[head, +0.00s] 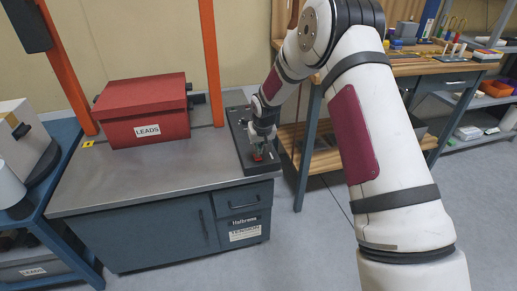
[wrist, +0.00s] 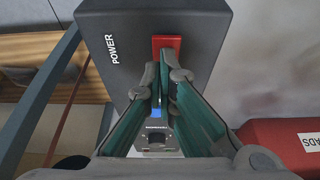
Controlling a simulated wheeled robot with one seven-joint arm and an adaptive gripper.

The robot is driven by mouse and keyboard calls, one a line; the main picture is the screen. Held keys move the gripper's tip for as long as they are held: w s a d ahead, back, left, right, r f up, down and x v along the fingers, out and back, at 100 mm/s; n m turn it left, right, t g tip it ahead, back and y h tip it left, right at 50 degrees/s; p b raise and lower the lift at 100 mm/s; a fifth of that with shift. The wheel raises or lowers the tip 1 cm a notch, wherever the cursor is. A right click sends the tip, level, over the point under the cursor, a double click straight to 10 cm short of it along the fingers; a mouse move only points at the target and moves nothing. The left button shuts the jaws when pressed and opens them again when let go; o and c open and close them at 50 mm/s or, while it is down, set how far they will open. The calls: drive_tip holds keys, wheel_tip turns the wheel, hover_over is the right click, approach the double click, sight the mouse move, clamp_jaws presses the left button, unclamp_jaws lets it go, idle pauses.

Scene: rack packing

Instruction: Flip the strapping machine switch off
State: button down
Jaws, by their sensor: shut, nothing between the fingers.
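The strapping machine's dark control panel (head: 241,139) lies along the right side of the grey worktop. In the wrist view the panel (wrist: 190,15) fills the upper middle and carries white POWER lettering. My gripper (head: 258,152) points down at the panel in the head view.
A red box labelled LEADS (head: 143,112) stands on the worktop left of the panel, between orange posts (head: 211,60). A knob (wrist: 155,139) and a partly covered blue display lie below the switch. A wooden workbench (head: 410,66) stands to the right.

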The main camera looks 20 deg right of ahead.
wheel_tip(320, 180, up, 14)
drive_tip(key=p, duration=0.3)
drive_tip(key=shift+s, duration=0.2)
idle(0.3)
drive_tip(key=s+r+g, duration=0.1)
drive_tip(key=s+r, duration=0.8)
drive_tip(key=s, duration=0.3)
drive_tip(key=s+r, duration=0.9)
drive_tip(key=s, duration=0.4)
drive_tip(key=s+f+g, duration=0.1)
drive_tip(key=s+f, duration=0.1)
drive_tip(key=s, duration=2.5)
wheel_tip(320, 180, up, 14)
drive_tip(key=t+p, duration=0.2)
drive_tip(key=p, duration=1)
drive_tip(key=shift+w+d+r+p, duration=0.15)
drive_tip(key=shift+w+d+p, duration=0.05)
drive_tip(key=shift+w+p, duration=0.2)
